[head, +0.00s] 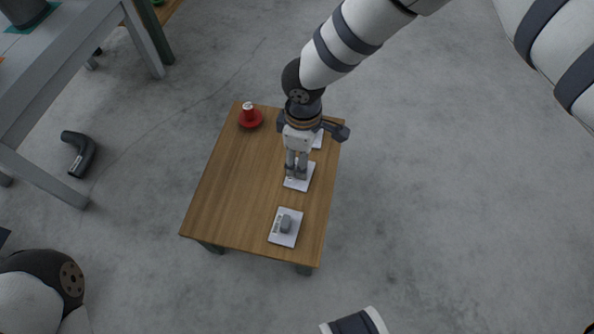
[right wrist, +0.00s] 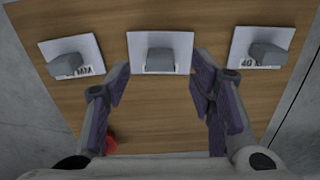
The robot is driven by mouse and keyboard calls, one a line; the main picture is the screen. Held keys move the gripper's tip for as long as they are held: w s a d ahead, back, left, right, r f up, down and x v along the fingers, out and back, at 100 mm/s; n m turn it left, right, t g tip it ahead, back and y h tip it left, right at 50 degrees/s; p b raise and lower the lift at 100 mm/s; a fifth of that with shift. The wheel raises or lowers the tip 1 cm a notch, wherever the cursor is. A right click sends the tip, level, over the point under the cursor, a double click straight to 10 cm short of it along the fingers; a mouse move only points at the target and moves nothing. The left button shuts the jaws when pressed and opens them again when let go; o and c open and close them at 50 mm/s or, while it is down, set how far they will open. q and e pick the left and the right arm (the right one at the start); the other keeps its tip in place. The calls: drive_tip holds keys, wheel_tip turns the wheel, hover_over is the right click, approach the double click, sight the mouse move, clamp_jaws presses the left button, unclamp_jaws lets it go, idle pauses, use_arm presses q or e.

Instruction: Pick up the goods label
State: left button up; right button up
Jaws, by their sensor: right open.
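Three white goods labels, each with a grey block on top and dark print on one edge, lie in a row on a small wooden table (head: 225,190). The near label (head: 278,237) is fully in view; the middle label (head: 303,184) and the far label (head: 318,141) are partly hidden by my right gripper (head: 296,172). In the right wrist view, the middle label (right wrist: 183,39) lies ahead between the open, empty fingers of my right gripper (right wrist: 162,78). The other labels lie left (right wrist: 85,42) and right (right wrist: 272,36). My left gripper is out of view.
A red flanged piece (head: 250,117) stands at the table's far left corner. A black bent pipe (head: 79,153) lies on the floor to the left, by a grey workbench (head: 60,60). The left part of the wooden table is clear.

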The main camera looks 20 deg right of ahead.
sight(295, 183)
drive_tip(key=f+b, duration=0.1)
drive_tip(key=f, duration=0.1)
drive_tip(key=f+b, duration=0.1)
drive_tip(key=f, duration=0.2)
drive_tip(key=shift+w+a+f, duration=0.1)
drive_tip(key=shift+a+f, duration=0.05)
drive_tip(key=shift+a, duration=0.05)
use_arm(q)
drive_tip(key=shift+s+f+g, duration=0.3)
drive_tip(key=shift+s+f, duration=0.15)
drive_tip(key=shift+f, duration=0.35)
use_arm(e)
drive_tip(key=c, duration=0.9)
drive_tip(key=shift+o, duration=0.2)
